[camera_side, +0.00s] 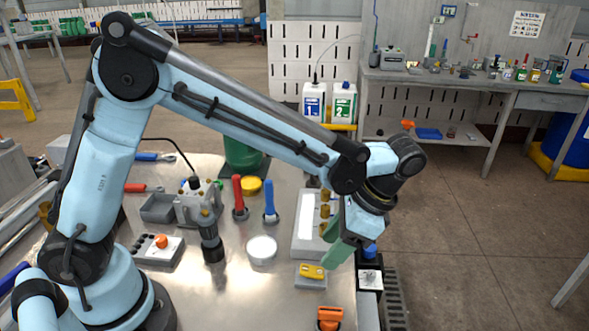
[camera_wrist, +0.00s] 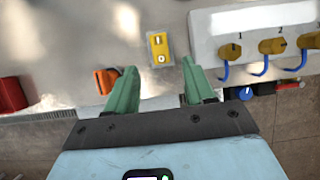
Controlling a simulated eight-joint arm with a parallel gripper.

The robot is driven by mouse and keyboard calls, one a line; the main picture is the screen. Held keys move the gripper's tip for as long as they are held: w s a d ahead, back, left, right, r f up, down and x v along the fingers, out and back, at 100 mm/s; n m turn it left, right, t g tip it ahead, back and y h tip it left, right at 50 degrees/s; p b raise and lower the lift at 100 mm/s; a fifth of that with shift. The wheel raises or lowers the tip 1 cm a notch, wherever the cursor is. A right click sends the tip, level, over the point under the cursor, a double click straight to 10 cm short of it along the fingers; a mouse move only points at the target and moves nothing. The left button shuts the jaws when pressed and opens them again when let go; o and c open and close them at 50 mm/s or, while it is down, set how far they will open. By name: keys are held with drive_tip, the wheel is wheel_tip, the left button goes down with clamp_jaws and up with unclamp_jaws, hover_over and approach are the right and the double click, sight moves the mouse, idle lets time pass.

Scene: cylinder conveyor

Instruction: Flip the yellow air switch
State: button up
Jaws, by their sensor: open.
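The yellow air switch (camera_side: 311,271) sits on a small grey block near the front right of the metal table. In the wrist view the yellow switch (camera_wrist: 159,46) lies just beyond the space between my fingertips, roughly centred. My gripper (camera_side: 331,259) points down beside the switch, to its right in the side view. In the wrist view my gripper (camera_wrist: 158,65) has its two green fingers spread apart with nothing between them. I cannot tell whether a finger touches the switch block.
A white panel (camera_side: 308,222) with yellow valves and blue hoses stands behind the switch. An orange part (camera_side: 329,318) is in front of it. A blue knob (camera_side: 371,250) is to the right. A white round lid (camera_side: 262,249) lies left, with bare table around it.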

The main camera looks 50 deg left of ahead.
drive_tip(key=v, duration=0.5)
drive_tip(key=shift+d+r, duration=0.1)
drive_tip(key=shift+r, duration=0.2)
drive_tip(key=s+a+r+n+t+h, duration=0.1)
drive_tip(key=s+a+n+t+h, duration=0.2)
drive_tip(key=a, duration=1.2)
drive_tip(key=s+n+t, duration=0.3)
drive_tip(key=n+t, duration=0.3)
drive_tip(key=t, duration=0.1)
drive_tip(key=shift+s+t+h, duration=0.2)
drive_tip(key=shift+t+h, duration=0.1)
drive_tip(key=shift+t, duration=0.1)
